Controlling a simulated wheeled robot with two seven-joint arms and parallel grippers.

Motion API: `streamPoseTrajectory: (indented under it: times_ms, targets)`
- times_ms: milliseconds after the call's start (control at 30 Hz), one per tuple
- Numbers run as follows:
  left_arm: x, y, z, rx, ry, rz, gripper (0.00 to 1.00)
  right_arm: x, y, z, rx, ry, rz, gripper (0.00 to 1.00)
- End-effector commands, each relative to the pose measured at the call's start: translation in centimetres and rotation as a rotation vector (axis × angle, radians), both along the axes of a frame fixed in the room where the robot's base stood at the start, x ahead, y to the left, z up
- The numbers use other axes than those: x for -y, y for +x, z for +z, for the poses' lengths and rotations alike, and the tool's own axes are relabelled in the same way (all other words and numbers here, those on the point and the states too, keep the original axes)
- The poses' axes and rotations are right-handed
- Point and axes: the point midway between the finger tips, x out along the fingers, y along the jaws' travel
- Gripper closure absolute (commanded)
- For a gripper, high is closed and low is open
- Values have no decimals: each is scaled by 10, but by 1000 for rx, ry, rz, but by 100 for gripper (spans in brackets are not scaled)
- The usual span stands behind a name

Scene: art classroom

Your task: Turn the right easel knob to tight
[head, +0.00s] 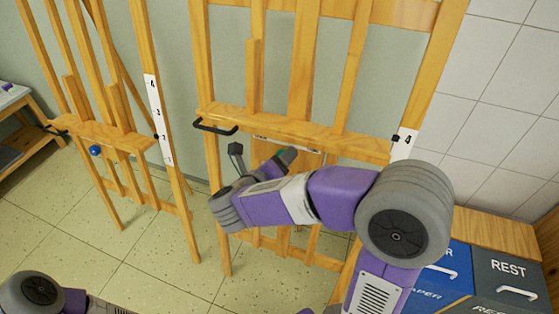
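The right easel (300,60) is a tall wooden frame with a horizontal ledge (345,143). A black handle (215,127) sticks out at the ledge's left end. I see no knob on this easel; my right arm covers the part below the ledge. My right gripper (262,156) is just below the ledge, its two dark fingers apart with nothing seen between them. I cannot tell whether it touches the easel. My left gripper is out of view; only part of my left arm shows at bottom left.
The left easel (130,139) has a blue knob (95,151) below its ledge. A white number strip (404,145) is on the right easel's right post. Blue and grey bins (505,265) stand at bottom right. The tiled floor (80,240) at left is clear.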

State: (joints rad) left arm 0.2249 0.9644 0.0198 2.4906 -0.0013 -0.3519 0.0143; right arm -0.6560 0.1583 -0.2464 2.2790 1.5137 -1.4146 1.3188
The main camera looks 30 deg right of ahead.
Motion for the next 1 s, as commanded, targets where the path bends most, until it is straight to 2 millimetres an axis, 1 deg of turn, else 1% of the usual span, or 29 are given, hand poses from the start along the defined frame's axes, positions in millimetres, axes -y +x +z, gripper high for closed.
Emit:
streamPoseTrajectory:
  times_ms: [300, 433, 600, 1000]
  targets:
    - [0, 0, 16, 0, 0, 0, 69, -39, -26, 19, 1, -1, 5, 31]
    - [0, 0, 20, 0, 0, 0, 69, -52, -34, 24, 1, 0, 4, 31]
    - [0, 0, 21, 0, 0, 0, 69, -57, -38, 25, 1, -1, 2, 31]
    - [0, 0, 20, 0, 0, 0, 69, -57, -38, 25, 1, 0, 2, 31]
